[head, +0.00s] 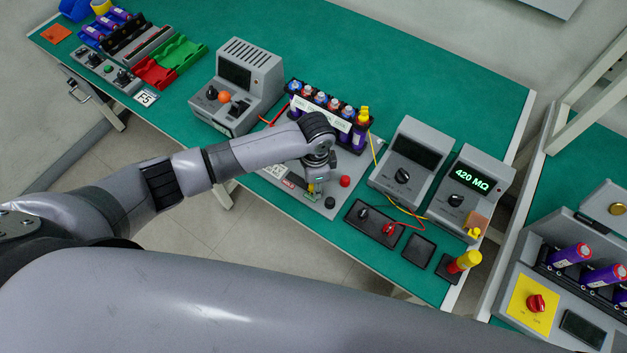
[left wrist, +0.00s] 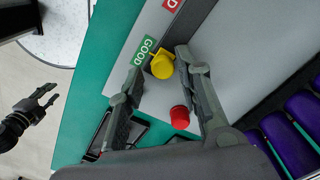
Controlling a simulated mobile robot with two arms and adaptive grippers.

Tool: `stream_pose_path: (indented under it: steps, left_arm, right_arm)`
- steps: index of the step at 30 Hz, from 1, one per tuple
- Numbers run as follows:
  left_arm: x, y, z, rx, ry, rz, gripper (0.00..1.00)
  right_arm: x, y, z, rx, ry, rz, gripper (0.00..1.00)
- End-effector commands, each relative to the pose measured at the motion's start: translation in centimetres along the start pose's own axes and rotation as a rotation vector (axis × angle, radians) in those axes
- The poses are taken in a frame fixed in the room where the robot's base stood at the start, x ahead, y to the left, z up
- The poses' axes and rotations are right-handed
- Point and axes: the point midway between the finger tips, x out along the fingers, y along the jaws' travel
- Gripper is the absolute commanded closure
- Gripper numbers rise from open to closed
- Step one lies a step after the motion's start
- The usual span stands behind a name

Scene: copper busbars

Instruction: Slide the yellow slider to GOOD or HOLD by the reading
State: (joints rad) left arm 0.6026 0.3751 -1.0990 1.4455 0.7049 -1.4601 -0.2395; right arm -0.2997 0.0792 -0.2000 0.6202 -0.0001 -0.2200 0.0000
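The yellow slider knob (left wrist: 162,64) sits at the end of a dark slot beside the green GOOD label (left wrist: 143,50). A red label (left wrist: 171,5), cut off by the picture edge, lies further along the slot. My left gripper (left wrist: 159,60) is open, its fingertips on either side of the knob, with gaps showing. In the head view my left gripper (head: 316,186) points down at the panel (head: 274,177) and partly hides the knob. The meter display (head: 472,180) reads 420 MΩ. My right gripper (left wrist: 52,92) shows in the left wrist view, open and empty, away from the panel.
A red button (left wrist: 180,117) stands on the panel near my left fingers. A rack (head: 330,122) with several purple cells is behind it. Grey instruments (head: 409,160) and a black switch box (head: 373,222) with wires stand to the right. Bare green table lies behind the rack.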

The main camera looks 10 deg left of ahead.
Motion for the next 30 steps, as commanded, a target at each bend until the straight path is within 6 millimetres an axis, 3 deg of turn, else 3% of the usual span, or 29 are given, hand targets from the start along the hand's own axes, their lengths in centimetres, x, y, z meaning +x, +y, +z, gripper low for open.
stream_pose_path:
  steps: [14,30]
  left_arm:
    - [-0.8,-0.1,0.1,-0.001,-0.003,-0.002,0.6]
    - [-10.7,-0.1,0.0,0.0,-0.001,-0.002,0.6]
  right_arm:
    - [0.0,0.3,0.1,-0.001,-0.001,0.003,0.66]
    - [0.0,0.1,0.1,0.0,-0.001,0.001,0.66]
